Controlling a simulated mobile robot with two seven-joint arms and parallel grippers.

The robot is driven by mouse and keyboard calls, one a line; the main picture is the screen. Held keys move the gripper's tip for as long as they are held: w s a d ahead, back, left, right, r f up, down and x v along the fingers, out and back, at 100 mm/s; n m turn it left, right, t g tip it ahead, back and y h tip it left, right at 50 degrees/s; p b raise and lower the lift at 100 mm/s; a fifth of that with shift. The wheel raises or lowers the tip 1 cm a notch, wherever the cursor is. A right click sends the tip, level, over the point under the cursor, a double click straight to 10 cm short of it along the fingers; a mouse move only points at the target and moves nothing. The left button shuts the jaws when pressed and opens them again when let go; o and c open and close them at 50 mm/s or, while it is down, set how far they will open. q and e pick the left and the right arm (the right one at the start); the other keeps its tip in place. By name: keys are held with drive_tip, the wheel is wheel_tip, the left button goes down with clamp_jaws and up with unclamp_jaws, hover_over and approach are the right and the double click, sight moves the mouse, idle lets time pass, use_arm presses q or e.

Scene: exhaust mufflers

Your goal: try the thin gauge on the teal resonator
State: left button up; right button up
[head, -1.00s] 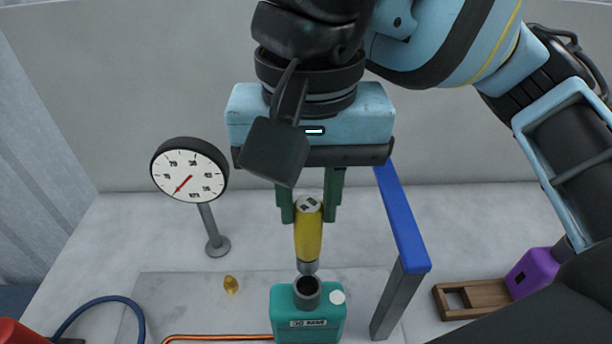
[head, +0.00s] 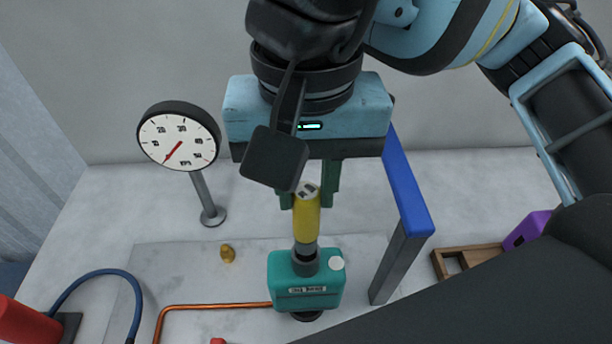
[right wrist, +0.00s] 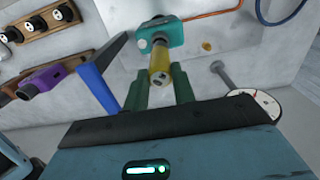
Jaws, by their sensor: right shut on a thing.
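My right gripper (head: 307,196) is shut on a yellow gauge (head: 306,222) with a grey lower end. It holds the gauge upright above the teal resonator (head: 305,288), a box with a label, a dark round neck and a white cap on top. The gauge's lower end meets the dark neck; how deep it sits inside cannot be told. In the right wrist view the gauge (right wrist: 160,66) lies between the green fingers, lined up with the teal resonator (right wrist: 168,35). My left gripper is not in view.
A dial on a post (head: 180,139) stands at the left. A blue-topped post (head: 408,190) stands close on the right of the resonator. A copper pipe (head: 215,307) runs to its left. A purple part (head: 525,231) and wooden rack (head: 468,258) lie at the right.

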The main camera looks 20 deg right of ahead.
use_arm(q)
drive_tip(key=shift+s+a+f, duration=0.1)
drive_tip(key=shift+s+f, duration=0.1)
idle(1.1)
